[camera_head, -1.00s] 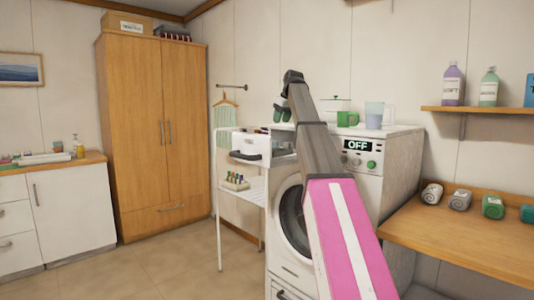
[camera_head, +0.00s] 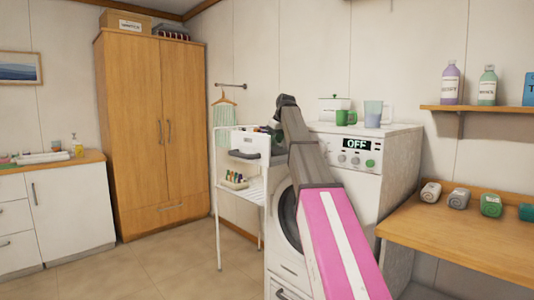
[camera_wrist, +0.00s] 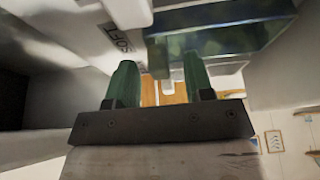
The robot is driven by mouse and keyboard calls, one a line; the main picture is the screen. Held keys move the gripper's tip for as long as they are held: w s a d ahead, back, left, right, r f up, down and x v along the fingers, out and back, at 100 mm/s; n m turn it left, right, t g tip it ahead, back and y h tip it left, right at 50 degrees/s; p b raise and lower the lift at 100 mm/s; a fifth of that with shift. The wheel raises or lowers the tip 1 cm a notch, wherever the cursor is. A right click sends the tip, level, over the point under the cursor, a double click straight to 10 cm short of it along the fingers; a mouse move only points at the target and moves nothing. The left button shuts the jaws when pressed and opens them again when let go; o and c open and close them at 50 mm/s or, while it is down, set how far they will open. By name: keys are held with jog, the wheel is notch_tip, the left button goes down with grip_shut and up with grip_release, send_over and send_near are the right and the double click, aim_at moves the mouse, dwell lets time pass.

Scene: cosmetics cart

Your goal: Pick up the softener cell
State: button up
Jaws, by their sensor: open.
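In the wrist view my gripper (camera_wrist: 159,65) is open, its two green fingers apart with no object clearly held between them. A pale part marked "SOFT" (camera_wrist: 116,38) lies just beyond the left finger. A dark blue-green, glossy block (camera_wrist: 225,37) lies beyond the right finger. I cannot tell which of these is the softener cell, or whether a finger touches either. My arm hides part of this spot.
Floor at left is clear.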

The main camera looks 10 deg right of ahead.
jog(key=shift+c, duration=0.3)
grip_shut()
jog(key=shift+r, duration=0.1)
